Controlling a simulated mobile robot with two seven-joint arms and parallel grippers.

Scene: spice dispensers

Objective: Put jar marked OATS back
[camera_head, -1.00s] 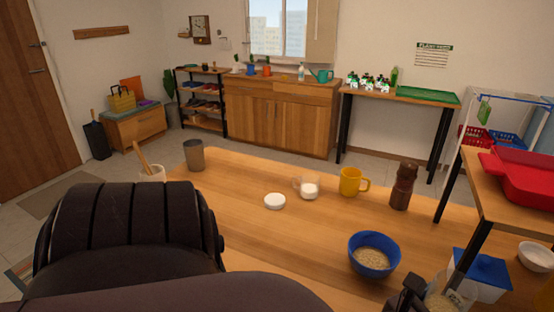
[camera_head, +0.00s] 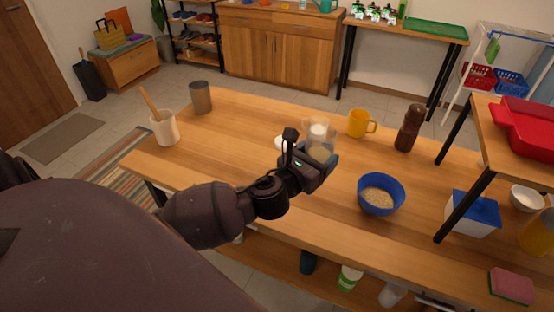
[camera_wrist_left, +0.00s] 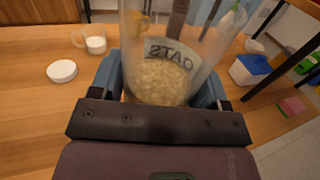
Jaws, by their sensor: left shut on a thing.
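The clear jar marked OATS (camera_head: 319,152), partly filled with pale oats, is in my left gripper (camera_head: 322,165) at the middle of the head view. In the left wrist view the jar (camera_wrist_left: 163,80) stands between the two blue finger pads, its OATS label showing and its top cut off by the picture's edge. My left gripper is shut on it over the wooden table (camera_head: 240,150); I cannot tell whether its base touches the table. A round white lid (camera_wrist_left: 62,71) lies on the table to its left. My right gripper is not in view.
A blue bowl of oats (camera_head: 380,194), a yellow mug (camera_head: 358,124) and a brown grinder (camera_head: 409,128) stand nearby. A glass cup of white stuff (camera_wrist_left: 95,43) is behind the jar. A blue-lidded box (camera_head: 474,214) stands right. The table's left part is mostly clear.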

